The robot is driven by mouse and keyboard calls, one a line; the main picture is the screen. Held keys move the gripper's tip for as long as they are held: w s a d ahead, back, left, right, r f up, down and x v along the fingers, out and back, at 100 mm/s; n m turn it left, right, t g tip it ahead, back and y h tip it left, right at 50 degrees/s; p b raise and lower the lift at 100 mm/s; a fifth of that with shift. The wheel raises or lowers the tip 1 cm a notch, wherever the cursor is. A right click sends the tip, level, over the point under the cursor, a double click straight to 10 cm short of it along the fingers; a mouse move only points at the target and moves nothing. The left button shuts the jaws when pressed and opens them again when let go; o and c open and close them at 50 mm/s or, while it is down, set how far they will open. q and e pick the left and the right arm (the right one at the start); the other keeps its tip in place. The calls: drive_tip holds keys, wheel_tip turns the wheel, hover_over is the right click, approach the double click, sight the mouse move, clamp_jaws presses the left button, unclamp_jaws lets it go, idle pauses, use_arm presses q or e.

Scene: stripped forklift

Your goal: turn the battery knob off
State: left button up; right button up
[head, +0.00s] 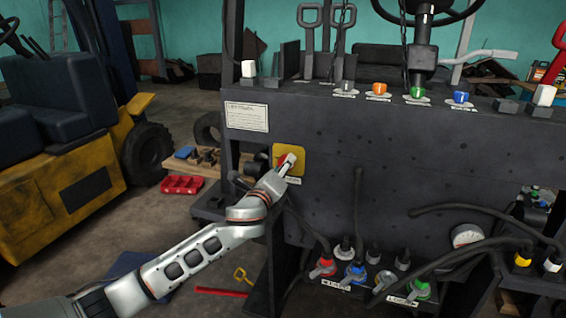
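The battery knob (281,160) is red and sits on a yellow plate (299,154) on the left part of the dark front panel. A small label lies below the plate. My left gripper (287,165) reaches up from the lower left and its tip is at the knob, covering most of it. Only a bit of red shows beside the fingers. I cannot tell whether the fingers are closed on the knob or how the knob is turned. My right gripper is not in view.
The dark panel (400,170) carries a row of coloured knobs on top. Hoses, coloured valves (355,272) and a round gauge (467,236) are low on it. A yellow forklift (60,190) stands at left. A red tray (181,185) and a wooden pallet are on the floor behind my arm.

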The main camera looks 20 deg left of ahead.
use_arm(q)
drive_tip(key=shift+f+n+p, duration=0.2)
drive_tip(key=shift+n+p, duration=0.85)
drive_tip(key=shift+n, duration=3.95)
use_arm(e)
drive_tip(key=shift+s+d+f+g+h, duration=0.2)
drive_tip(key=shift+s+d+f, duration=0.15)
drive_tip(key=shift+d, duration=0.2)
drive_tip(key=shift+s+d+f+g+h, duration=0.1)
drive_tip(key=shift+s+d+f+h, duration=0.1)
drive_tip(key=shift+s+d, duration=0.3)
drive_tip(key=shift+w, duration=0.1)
use_arm(q)
drive_tip(key=o, duration=1.1)
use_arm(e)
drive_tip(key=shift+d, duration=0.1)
use_arm(q)
drive_tip(key=shift+r, duration=0.1)
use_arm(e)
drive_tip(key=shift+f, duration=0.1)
use_arm(q)
drive_tip(key=shift+s, duration=0.1)
